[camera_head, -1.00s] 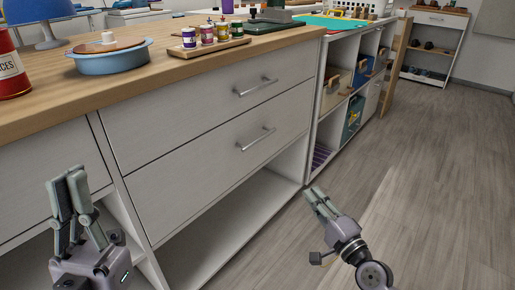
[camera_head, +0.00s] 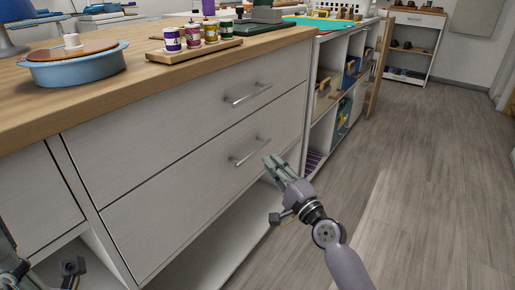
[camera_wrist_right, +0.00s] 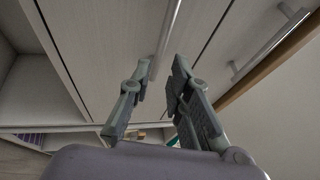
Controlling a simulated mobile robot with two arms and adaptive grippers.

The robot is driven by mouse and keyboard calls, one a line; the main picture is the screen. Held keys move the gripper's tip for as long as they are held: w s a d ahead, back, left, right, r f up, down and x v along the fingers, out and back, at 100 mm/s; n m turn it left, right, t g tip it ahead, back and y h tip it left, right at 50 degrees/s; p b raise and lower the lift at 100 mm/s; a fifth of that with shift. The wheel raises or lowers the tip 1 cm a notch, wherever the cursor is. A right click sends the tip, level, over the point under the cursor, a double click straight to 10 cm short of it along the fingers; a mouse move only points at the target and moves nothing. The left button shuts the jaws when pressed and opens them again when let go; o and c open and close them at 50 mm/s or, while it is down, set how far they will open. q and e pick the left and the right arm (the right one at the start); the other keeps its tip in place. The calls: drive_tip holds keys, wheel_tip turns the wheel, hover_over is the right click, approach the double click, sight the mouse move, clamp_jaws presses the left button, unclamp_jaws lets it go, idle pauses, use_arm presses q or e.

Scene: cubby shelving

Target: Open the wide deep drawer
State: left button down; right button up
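The cabinet under the wooden counter has two wide, pale drawers, one above the other, both flush with the front. The lower, deeper drawer (camera_head: 170,195) has a silver bar handle (camera_head: 249,151). My right gripper (camera_head: 273,162) is just in front of and slightly right of that handle. In the right wrist view, its two fingers (camera_wrist_right: 157,75) are apart, with the lower handle (camera_wrist_right: 168,38) lying ahead, in line with the gap. No grip on it shows. My left gripper (camera_head: 8,250) is cut off at the bottom left edge, so its fingers cannot be judged.
The upper drawer (camera_head: 170,125) has its own handle (camera_head: 248,95), also in the right wrist view (camera_wrist_right: 270,45). An open shelf space lies below the drawers. Floor (camera_head: 430,180) at right is clear.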

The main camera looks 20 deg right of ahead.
sight(258, 149)
drive_tip(key=b+x, duration=0.1)
drive_tip(key=x, duration=0.7)
drive_tip(key=shift+f, duration=0.1)
drive_tip(key=shift+s, duration=0.1)
drive_tip(key=shift+c, duration=0.6)
clamp_jaws()
